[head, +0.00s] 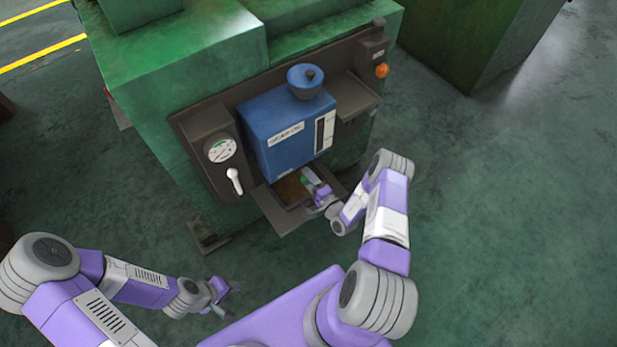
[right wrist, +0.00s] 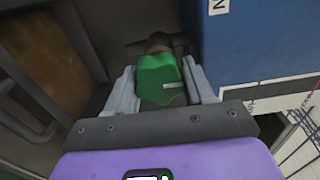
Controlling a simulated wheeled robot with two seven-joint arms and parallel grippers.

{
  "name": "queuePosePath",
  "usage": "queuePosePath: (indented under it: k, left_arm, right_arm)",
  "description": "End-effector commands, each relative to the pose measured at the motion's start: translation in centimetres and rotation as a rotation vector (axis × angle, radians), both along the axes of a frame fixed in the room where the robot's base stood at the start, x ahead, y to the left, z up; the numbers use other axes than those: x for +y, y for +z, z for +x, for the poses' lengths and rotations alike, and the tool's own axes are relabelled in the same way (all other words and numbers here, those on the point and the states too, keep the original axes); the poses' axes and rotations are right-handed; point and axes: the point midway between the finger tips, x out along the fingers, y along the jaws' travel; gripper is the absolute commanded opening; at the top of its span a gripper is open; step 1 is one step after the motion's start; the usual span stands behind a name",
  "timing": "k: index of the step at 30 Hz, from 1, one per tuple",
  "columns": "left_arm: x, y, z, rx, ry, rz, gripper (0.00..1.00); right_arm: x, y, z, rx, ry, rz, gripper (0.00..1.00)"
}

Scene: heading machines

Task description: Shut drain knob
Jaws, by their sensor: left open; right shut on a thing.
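The green drain knob (right wrist: 158,76) sits on a short stem beneath the blue gear-oil tank, and it fills the middle of the right wrist view. My right gripper (right wrist: 160,92) is shut on it, with one finger on each side. In the head view my right gripper (head: 312,183) reaches in under the blue tank (head: 290,128), and only a little of the knob shows there. My left gripper (head: 229,300) is open and empty, low over the floor at the bottom left, away from the machine.
The green machine (head: 160,80) carries a gauge (head: 220,150), a white lever (head: 235,181) and an orange lamp (head: 382,71). A dark tray (head: 272,207) juts out below the tank. A second green machine stands at the back right. The floor to the right is clear.

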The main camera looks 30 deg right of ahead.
Motion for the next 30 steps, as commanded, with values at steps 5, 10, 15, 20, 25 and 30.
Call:
queuePosePath:
  k: [5,10,15,20,25,30]
  left_arm:
    - [0.0,0.17,0.0,0.0,0.0,0.0,0.43]
    - [0.0,0.18,0.0,0.0,0.0,0.0,0.43]
    - [0.0,0.17,0.0,0.0,0.0,0.0,0.43]
    - [0.0,0.17,0.0,0.0,0.0,0.0,0.43]
    - [0.0,0.17,0.0,0.0,0.0,0.0,0.43]
    - [-0.01,0.18,0.0,0.0,0.0,0.0,0.43]
  right_arm:
    - [-0.09,-0.06,-0.08,0.001,-0.002,-0.03,0.23]
    - [-0.1,-0.08,-0.08,-0.001,-0.002,-0.037,0.23]
    - [-0.1,-0.08,-0.08,-0.001,-0.002,-0.037,0.23]
    - [-0.09,-0.07,-0.07,-0.001,-0.002,-0.036,0.65]
    - [-0.05,-0.03,-0.04,-0.002,-0.001,-0.035,0.79]
    - [-0.03,-0.01,-0.05,-0.002,-0.001,-0.034,0.79]
